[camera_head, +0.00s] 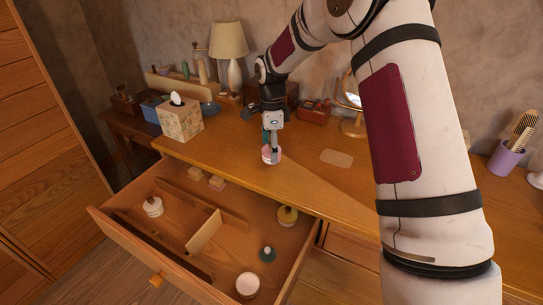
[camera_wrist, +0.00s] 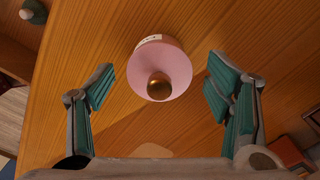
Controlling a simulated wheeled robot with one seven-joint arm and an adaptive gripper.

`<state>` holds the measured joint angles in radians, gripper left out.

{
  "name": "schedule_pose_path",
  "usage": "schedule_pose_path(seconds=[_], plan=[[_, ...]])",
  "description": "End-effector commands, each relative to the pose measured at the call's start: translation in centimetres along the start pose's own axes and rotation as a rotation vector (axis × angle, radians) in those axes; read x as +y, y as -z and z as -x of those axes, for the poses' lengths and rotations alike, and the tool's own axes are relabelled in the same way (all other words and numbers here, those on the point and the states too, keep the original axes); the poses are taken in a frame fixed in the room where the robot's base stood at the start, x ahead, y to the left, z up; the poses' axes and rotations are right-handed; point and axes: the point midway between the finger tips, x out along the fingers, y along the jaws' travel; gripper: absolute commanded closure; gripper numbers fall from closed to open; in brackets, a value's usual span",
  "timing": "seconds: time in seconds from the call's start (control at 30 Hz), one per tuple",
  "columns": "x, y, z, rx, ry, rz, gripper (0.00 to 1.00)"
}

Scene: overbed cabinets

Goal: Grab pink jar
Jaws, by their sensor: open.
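The pink jar (camera_wrist: 177,68) stands on the wooden tabletop, seen from above in the wrist view, with a round gold knob on its lid and a pale label on its side. In the head view the pink jar (camera_head: 267,156) is partly hidden behind my gripper (camera_head: 271,150), near the table's front edge. In the wrist view my gripper (camera_wrist: 162,90) is open, with one teal-padded finger left of the jar and one right of it. There is a gap on both sides, and the jar sits slightly beyond the fingertips toward the top of the picture.
An open drawer (camera_head: 118,236) below the tabletop holds several small jars and wooden dividers. A tissue box (camera_head: 180,121) and a lamp (camera_head: 229,45) stand at the left and back. A red box (camera_head: 315,109) and a mirror (camera_head: 353,124) stand behind. The tabletop right of the jar is mostly clear.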

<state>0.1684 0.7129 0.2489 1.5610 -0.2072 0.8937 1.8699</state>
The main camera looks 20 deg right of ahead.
Motion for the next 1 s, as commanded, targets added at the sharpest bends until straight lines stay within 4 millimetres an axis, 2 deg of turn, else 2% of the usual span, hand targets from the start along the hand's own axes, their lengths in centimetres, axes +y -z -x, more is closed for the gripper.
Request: schedule_pose_path(seconds=[0.1, 0.33, 0.6, 1.0], plan=[[0.02, 0.08, -1.32, 0.001, -0.001, 0.000, 0.28], [0.01, 0.07, -1.42, 0.001, 0.001, -0.001, 0.28], [0.03, 0.07, -1.42, 0.001, 0.000, 0.000, 0.87], [-0.02, 0.07, -0.95, 0.001, 0.002, 0.000, 0.87]])
